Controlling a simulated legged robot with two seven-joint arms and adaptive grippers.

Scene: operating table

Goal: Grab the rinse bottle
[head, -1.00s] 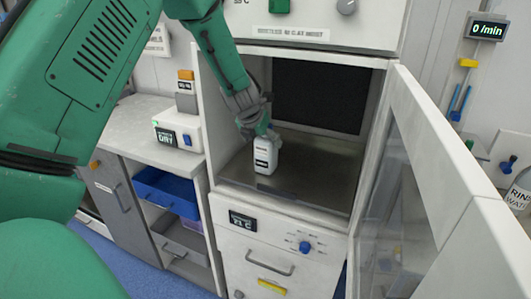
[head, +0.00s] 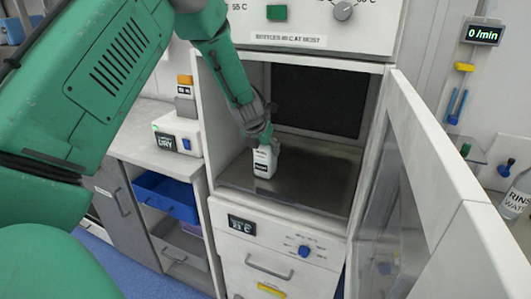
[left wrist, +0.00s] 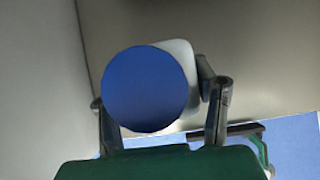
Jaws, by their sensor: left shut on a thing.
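A small white bottle (head: 264,163) with a dark label stands upright in the open cabinet, on its metal floor. In the left wrist view its round blue cap (left wrist: 150,90) faces the camera, with the white body (left wrist: 180,52) behind. My left gripper (head: 260,138) comes from above and is shut on this white bottle, its fingers on both sides; it hides the bottle's top in the head view. A clear bottle whose label begins "RINS" and "WATE" (head: 515,201) stands at the far right edge, partly cut off and away from the gripper. My right gripper is out of view.
The cabinet's glazed door (head: 392,190) stands open on the right, between the cabinet and the labelled bottle.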

